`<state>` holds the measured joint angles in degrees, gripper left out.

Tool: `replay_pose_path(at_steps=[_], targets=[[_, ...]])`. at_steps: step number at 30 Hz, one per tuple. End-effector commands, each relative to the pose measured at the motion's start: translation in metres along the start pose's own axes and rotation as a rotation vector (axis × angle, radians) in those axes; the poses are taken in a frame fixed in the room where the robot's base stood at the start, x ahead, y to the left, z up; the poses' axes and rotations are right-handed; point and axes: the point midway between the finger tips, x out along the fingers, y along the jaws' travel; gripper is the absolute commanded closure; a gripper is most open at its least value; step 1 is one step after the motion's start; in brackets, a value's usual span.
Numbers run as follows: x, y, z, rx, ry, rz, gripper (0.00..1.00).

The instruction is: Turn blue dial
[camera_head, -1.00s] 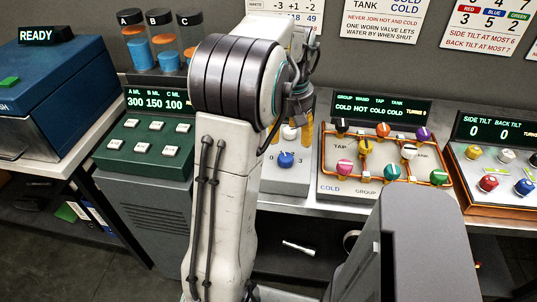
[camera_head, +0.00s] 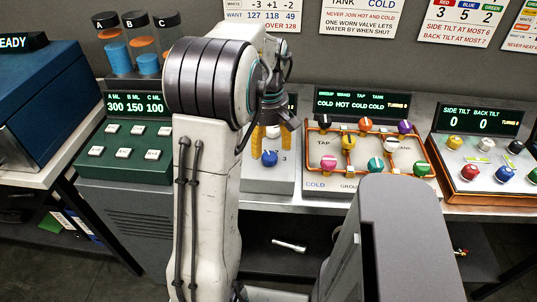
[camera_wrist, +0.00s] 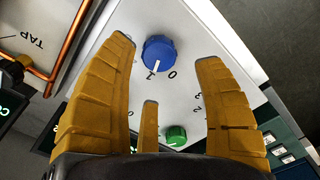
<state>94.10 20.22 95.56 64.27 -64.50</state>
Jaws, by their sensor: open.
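The blue dial (camera_head: 269,158) sits on a grey panel in the middle of the counter. In the wrist view the blue dial (camera_wrist: 158,50) has a white pointer mark directed toward the printed 1, with a 0 beside it. My gripper (camera_head: 271,172) is down at this panel with its orange fingers spread. In the wrist view my gripper (camera_wrist: 165,58) has one finger on each side of the dial and a third below. No finger is seen closed on the dial; contact cannot be told. A green knob (camera_wrist: 176,135) lies between the fingers, farther down the panel.
To the right stands a panel with copper pipes (camera_head: 308,160) and several coloured knobs, then a tilt panel (camera_head: 440,165) with another blue knob (camera_head: 503,173). A green button box (camera_head: 125,140) is left. My arm hides part of the dial panel.

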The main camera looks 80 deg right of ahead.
Motion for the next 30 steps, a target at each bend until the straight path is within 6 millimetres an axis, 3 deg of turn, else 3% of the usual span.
replay_pose_path(at_steps=[10, 24, 30], targets=[[0.037, 0.0, 0.0, 0.002, -0.001, -0.001, 0.37], [0.044, 0.0, 0.0, 0.002, 0.0, 0.001, 0.35], [0.044, 0.0, 0.0, 0.002, 0.0, 0.001, 0.53]])
